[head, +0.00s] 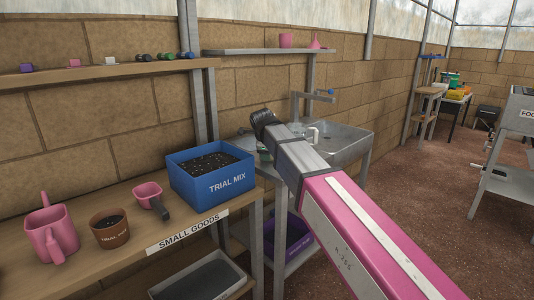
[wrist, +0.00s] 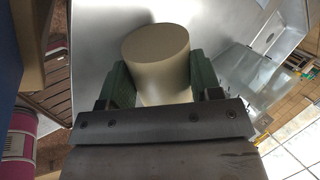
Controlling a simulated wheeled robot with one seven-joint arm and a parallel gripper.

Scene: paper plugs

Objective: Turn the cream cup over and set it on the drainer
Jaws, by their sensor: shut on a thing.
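The cream cup (wrist: 156,48) is between the two green fingers of my gripper (wrist: 158,75) in the wrist view. The fingers press on its sides. A flat, plain, closed-looking end of the cup shows towards the camera; its other end is hidden by the gripper. Behind the cup is a bright metal surface, seemingly the drainer (wrist: 98,22) beside the sink basin (wrist: 262,40). I cannot tell whether the cup touches it. In the head view my arm reaches over the metal sink unit (head: 352,146) and hides the cup.
A blue trial mix box (head: 212,182), a brown pot (head: 109,230), a pink scoop (head: 150,196) and a pink jug (head: 52,235) stand on the wooden bench left of the sink. A tap (head: 312,97) rises behind the basin. A shelf (head: 262,51) hangs above.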

